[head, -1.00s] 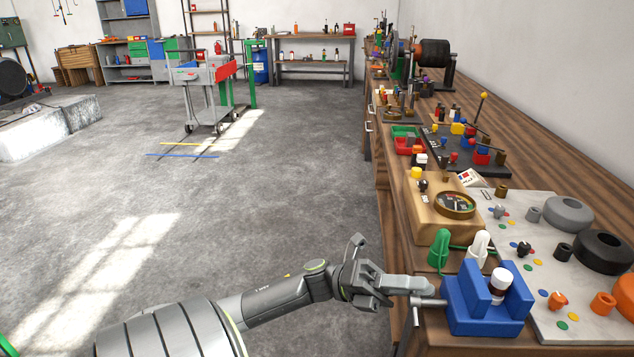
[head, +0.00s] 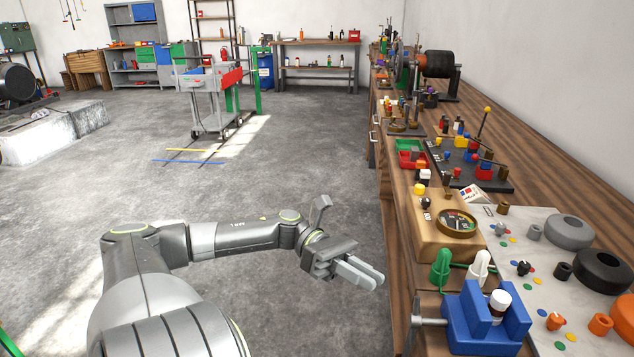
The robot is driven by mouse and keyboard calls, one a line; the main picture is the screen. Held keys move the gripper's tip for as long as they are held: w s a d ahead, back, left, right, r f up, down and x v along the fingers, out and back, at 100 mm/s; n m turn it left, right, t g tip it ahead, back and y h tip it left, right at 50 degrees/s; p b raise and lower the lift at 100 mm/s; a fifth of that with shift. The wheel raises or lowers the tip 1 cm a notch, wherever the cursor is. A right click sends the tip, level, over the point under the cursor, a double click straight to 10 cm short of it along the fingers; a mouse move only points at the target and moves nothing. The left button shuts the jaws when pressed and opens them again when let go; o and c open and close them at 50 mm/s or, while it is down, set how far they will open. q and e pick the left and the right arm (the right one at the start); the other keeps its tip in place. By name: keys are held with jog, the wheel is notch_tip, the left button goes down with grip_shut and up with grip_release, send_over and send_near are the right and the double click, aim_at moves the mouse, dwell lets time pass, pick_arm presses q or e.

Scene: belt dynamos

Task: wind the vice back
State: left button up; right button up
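The blue vice (head: 468,322) stands at the near end of the wooden workbench, its grey screw and handle (head: 428,320) pointing left over the bench edge. A small brown bottle with a white cap (head: 499,302) stands between its jaws; I cannot tell whether both jaws touch it. My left gripper (head: 376,279) is left of the vice, off the bench edge and apart from the handle. Its fingers lie close together, with nothing visible between them; a small gap is hard to judge. My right gripper is not in view.
Behind the vice are a green and a white cone-shaped piece (head: 479,268) and a wooden box with a round meter (head: 457,222). A pale board (head: 535,255) with knobs and coloured discs lies to the right.

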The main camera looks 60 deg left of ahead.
pick_arm(q)
jog(key=s+a+n+t, duration=0.1)
jog(key=a, duration=0.7)
jog(key=w+a+f+n+t+y+p, duration=0.2)
jog(key=a+f+n+t+y, duration=0.3)
jog(key=f+n, duration=0.4)
jog(key=w+a+f+n+t+y+p, duration=0.1)
jog(key=a+f+n+t+y, duration=0.5)
jog(key=n, duration=0.6)
jog(key=shift+w+a+f+n+y+p, duration=0.35)
jog(key=shift+w+f+y, duration=0.2)
jog(key=shift+f, duration=0.85)
